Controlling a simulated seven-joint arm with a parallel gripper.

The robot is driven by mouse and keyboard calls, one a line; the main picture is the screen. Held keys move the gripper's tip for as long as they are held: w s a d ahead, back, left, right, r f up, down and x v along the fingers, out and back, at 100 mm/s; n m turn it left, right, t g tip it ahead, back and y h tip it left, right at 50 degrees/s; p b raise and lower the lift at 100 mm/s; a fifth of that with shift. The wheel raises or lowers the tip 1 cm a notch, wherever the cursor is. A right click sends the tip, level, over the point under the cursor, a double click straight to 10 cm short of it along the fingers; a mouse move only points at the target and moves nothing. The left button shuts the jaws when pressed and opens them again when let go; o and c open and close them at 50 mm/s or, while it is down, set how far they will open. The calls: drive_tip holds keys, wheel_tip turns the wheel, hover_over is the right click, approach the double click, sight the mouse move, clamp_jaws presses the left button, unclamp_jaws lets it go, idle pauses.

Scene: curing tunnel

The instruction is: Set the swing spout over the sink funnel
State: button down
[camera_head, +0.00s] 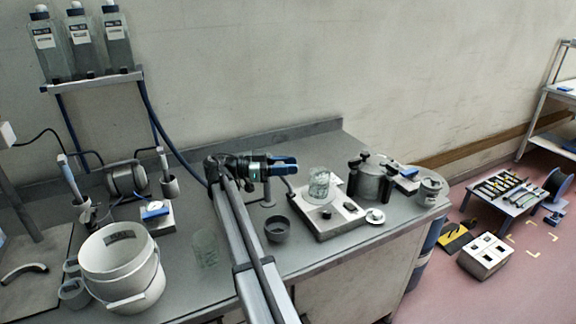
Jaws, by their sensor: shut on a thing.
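My gripper (291,162), with blue fingers, is at the end of my arm above the bench and points right. It is shut on what seems to be the swing spout. A small grey post (268,195) on a round base, likely the spout's stand, rises just below the gripper. Most of the spout is hidden behind my gripper and wrist, so its exact direction is unclear. A dark grey round cup (277,229), likely the sink funnel, is on the bench in front of the post, a little below the gripper in the picture.
Right of the cup, a hotplate (329,214) bears a glass beaker (320,184). A metal pot (371,181) stands beyond it. A white bucket (122,266) is at the left front, and a faint glass beaker (206,249) stands left of my arm. A bottle shelf (95,80) is at back left.

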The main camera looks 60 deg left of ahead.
drive_tip(key=c, duration=0.8)
unclamp_jaws()
drive_tip(key=shift+o, duration=0.2)
drive_tip(key=v, duration=1.2)
